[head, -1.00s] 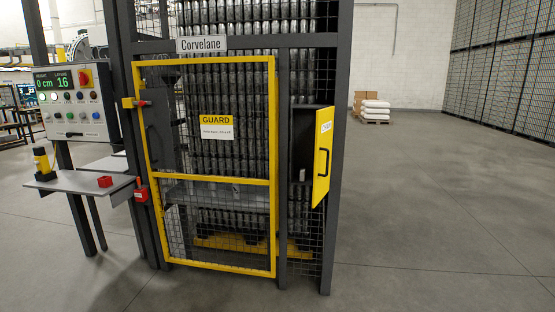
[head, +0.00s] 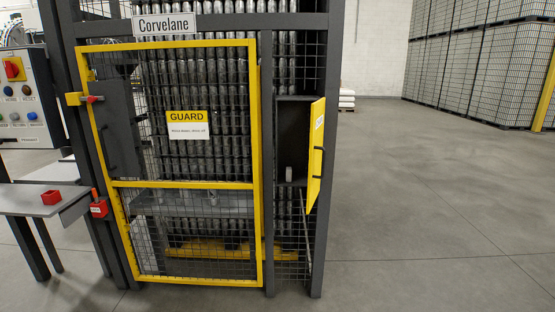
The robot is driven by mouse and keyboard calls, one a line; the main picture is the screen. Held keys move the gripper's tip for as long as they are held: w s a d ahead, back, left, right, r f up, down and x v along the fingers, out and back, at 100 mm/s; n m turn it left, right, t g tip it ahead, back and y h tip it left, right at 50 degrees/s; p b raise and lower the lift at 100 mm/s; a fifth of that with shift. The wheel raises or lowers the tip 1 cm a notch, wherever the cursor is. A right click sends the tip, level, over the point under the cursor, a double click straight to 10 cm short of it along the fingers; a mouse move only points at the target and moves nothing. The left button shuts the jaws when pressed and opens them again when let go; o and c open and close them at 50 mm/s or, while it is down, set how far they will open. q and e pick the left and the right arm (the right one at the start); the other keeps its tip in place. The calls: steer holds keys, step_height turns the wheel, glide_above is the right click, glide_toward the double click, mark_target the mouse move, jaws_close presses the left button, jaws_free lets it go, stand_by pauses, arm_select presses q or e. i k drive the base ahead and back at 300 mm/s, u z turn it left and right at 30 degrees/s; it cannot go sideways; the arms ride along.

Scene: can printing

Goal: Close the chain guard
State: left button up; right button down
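The chain guard appears to be the small yellow door (head: 316,150) on the right side of the machine frame; its label is too oblique to read surely. It stands swung open, seen nearly edge-on, with a dark handle. Beside it is the dark opening (head: 292,140), with a small light cylinder (head: 289,173) inside. The large yellow-framed mesh gate (head: 185,185), with a GUARD sign (head: 187,124), appears shut to its left. Neither of my grippers is in view.
A control panel (head: 22,100) and a grey shelf (head: 25,200) with a small red block (head: 51,197) stand at the left. Stacked can pallets (head: 480,65) line the far right. The floor (head: 420,220) right of the machine is clear.

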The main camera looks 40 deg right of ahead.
mark_target(317, 169)
steer(key=z, duration=0.25)
steer(key=i, duration=0.9)
steer(key=z, duration=0.6)
